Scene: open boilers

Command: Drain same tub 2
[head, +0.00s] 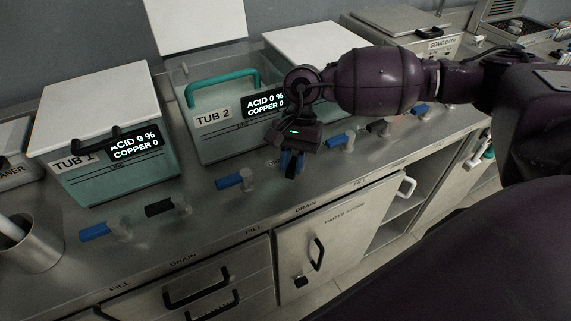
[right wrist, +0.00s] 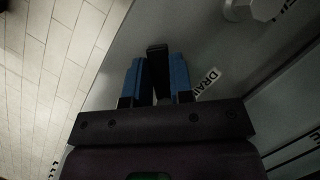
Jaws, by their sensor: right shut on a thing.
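Tub 2 (head: 222,146) is a clear tub in the middle of the counter in the head view. Its white lid (head: 197,25) stands open behind it, and a teal handle (head: 212,84) shows at its top. Its display (head: 264,104) reads acid 0 %, copper 0. My right gripper (head: 291,165) is in front of tub 2's right corner. In the right wrist view its blue fingers (right wrist: 158,80) are shut on the black drain handle (right wrist: 157,62), beside a "DRAIN" label (right wrist: 207,80). The blue fill handle (head: 230,182) of tub 2 is to the left. My left gripper is not in view.
Tub 1 (head: 105,180), lid closed, stands left and reads acid 9 %, copper 0. Its blue (head: 96,232) and black (head: 160,207) handles stick out in front. Another blue handle (head: 336,141) is right of my gripper. A metal cup (head: 32,245) stands at the left edge.

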